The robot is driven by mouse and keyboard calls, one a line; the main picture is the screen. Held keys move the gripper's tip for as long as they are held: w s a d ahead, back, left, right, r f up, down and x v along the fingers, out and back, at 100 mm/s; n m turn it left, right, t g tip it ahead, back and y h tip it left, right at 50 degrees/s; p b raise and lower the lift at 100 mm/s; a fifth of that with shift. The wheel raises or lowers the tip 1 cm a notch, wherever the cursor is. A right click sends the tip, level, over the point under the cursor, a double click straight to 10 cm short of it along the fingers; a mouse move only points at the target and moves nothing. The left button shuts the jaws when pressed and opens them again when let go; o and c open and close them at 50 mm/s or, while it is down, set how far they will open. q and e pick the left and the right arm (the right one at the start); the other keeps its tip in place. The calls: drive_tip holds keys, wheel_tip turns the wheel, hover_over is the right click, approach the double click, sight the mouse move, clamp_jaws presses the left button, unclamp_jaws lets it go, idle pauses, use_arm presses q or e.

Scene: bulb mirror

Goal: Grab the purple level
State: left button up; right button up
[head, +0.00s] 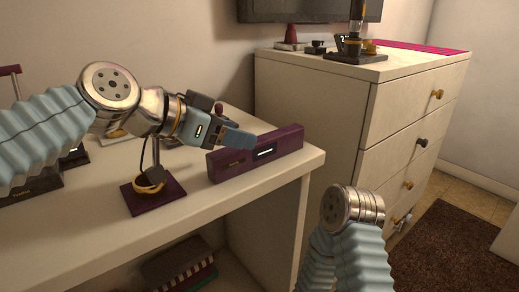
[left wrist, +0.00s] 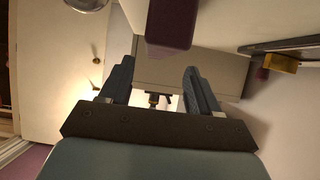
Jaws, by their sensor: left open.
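The purple level (head: 284,146) is a long bar with a pale vial window, standing on its long edge near the right end of the white desk. A purple block, apparently the level (left wrist: 172,22), shows beyond the fingertips at the top. My right gripper is not in view; only part of my right arm shows.
A dark stand with a gold ring (head: 150,184) is on the desk left of the level. The white desk (head: 225,205) has free room in front of the level. A white dresser (head: 420,105) stands behind at right, with several objects on top.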

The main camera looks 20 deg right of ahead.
sight(260, 150)
use_arm(q)
drive_tip(key=x, duration=0.5)
drive_tip(key=shift+s+d+f, duration=0.15)
drive_tip(key=shift+d+f, duration=0.05)
drive_tip(key=shift+d, duration=0.15)
clamp_jaws()
